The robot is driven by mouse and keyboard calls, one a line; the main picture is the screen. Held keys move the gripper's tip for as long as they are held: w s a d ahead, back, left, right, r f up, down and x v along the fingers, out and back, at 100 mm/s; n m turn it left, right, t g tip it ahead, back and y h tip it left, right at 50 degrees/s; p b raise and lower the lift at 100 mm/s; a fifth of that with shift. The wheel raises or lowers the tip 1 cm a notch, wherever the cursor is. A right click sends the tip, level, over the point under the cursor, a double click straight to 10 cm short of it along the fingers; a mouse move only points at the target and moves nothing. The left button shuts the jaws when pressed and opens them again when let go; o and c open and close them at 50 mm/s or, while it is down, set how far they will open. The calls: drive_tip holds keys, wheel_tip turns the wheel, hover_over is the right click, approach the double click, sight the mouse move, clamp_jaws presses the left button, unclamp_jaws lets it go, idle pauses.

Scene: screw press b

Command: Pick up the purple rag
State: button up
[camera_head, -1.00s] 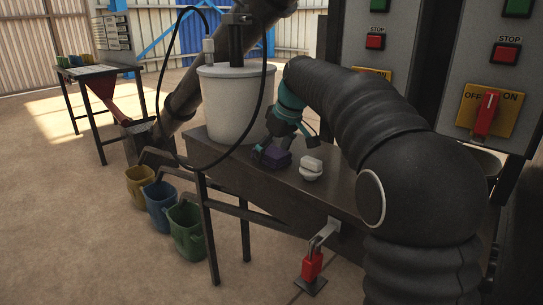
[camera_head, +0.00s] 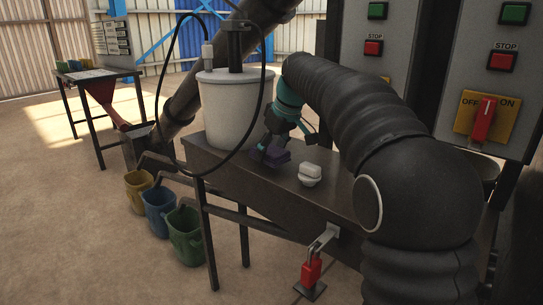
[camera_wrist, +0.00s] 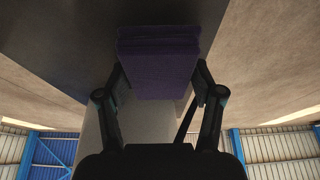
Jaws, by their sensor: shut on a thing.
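The purple rag (camera_head: 275,157) is a folded, block-like bundle at the bench top, near the white bucket. In the wrist view the rag (camera_wrist: 158,62) sits between the two dark fingers of my gripper (camera_wrist: 160,80), with a finger pressed on each side. My gripper (camera_head: 266,150) points down at the bench from above in the head view and is shut on the rag. The fingers hide part of the rag in the head view. I cannot tell whether the rag's underside touches the bench.
A dark bench (camera_head: 235,165) carries a white bucket (camera_head: 228,110) and a small white object (camera_head: 310,174) right of the rag. A black hose (camera_head: 158,95) loops around the bucket. Control panels (camera_head: 485,60) stand at the right. Yellow, blue and green pails (camera_head: 184,236) stand on the floor.

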sight(271, 150)
wheel_tip(271, 150, up, 8)
drive_tip(key=shift+r+p, duration=0.25)
drive_tip(key=shift+p, duration=0.6)
drive_tip(key=o, duration=0.6)
drive_tip(key=shift+c, duration=0.2)
drive_tip(key=c, duration=0.7)
drive_tip(key=shift+o, duration=0.2)
